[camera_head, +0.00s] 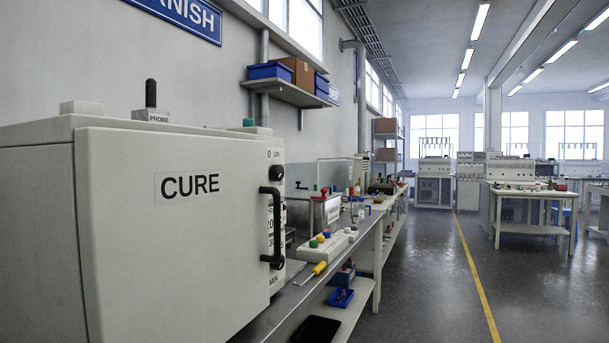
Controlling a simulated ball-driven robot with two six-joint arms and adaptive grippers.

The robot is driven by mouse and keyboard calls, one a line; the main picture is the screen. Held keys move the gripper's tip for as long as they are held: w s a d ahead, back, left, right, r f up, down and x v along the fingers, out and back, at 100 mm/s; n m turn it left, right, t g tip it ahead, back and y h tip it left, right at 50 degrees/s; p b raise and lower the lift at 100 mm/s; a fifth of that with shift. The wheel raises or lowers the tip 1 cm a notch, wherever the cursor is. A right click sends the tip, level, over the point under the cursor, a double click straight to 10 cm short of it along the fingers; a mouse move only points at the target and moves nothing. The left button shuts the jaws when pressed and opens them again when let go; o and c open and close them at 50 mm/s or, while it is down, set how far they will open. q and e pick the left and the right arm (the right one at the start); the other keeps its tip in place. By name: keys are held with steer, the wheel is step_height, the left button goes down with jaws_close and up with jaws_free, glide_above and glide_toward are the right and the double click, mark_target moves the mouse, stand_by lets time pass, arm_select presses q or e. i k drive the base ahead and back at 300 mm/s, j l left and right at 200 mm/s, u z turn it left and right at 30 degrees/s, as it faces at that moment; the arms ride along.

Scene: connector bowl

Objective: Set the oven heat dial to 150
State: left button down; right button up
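The oven (150,220), a pale grey box with CURE on its door, stands close at the left on the bench. Its control strip runs down the right edge, seen at a steep angle. A round black dial (277,172) sits near the top of that strip; its setting is too small and oblique to read. The black door handle (265,228) hides part of the printed numbers below the dial. The door looks shut. Neither of my grippers is in view.
A screwdriver with a yellow handle (318,269) lies near the bench edge. A panel with coloured buttons (322,243) is behind it. A black probe (151,95) stands on the oven. The floor aisle (420,285) to the right is clear.

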mark_target(277, 173)
steer(key=i+l, duration=0.1)
steer(key=i, duration=0.15)
steer(key=i+l+u, duration=0.4)
steer(key=i, duration=0.15)
steer(key=i+l+u, duration=0.4)
steer(key=i+j+u, duration=0.1)
steer(key=u, duration=0.35)
